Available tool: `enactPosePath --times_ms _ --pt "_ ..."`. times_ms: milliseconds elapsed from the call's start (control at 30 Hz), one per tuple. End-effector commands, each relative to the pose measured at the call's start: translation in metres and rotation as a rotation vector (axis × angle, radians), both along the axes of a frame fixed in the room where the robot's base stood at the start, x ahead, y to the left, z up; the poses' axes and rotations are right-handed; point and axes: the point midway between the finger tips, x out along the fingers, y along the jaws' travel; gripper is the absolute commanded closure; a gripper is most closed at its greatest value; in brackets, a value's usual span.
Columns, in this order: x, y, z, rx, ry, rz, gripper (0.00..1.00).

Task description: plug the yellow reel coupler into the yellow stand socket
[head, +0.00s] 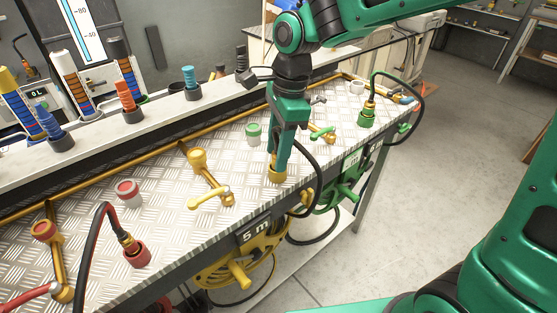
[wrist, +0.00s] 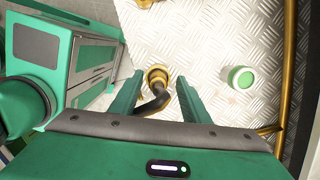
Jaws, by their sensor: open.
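The yellow stand socket (head: 277,175) is on the tread-plate bench top, under my gripper (head: 279,155). In the wrist view the socket's round yellow rim (wrist: 150,72) lies just beyond the fingertips. The yellow coupler (wrist: 159,84) appears to sit upright in that socket; how deep it sits cannot be told. Its black hose (head: 318,165) arches out to the right and down over the bench's front edge. In the wrist view the hose (wrist: 154,105) bends between the two fingers. My gripper (wrist: 158,90) is open, with a finger apart on each side of the hose and coupler.
A yellow valve lever (head: 210,200) stands left of the socket and a green-capped post (head: 253,133) behind it. The red coupler (head: 131,245) and green coupler (head: 368,108) stand in their own sockets. The yellow reel (head: 235,265) hangs below the front edge.

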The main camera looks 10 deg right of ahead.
Motion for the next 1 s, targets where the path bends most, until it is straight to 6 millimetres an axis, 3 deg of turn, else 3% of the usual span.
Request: enactPosePath --times_ms 233,400,433,767,1000 --pt "0.000 0.000 -0.002 0.000 0.000 0.000 0.57" --pt "0.000 0.000 -0.001 0.000 0.000 0.000 0.98" --pt "0.000 0.000 -0.001 0.000 0.000 0.000 1.00" --pt "0.000 0.000 0.001 0.000 -0.001 0.000 1.00" --pt "0.001 0.000 0.020 0.001 -0.003 0.000 1.00"
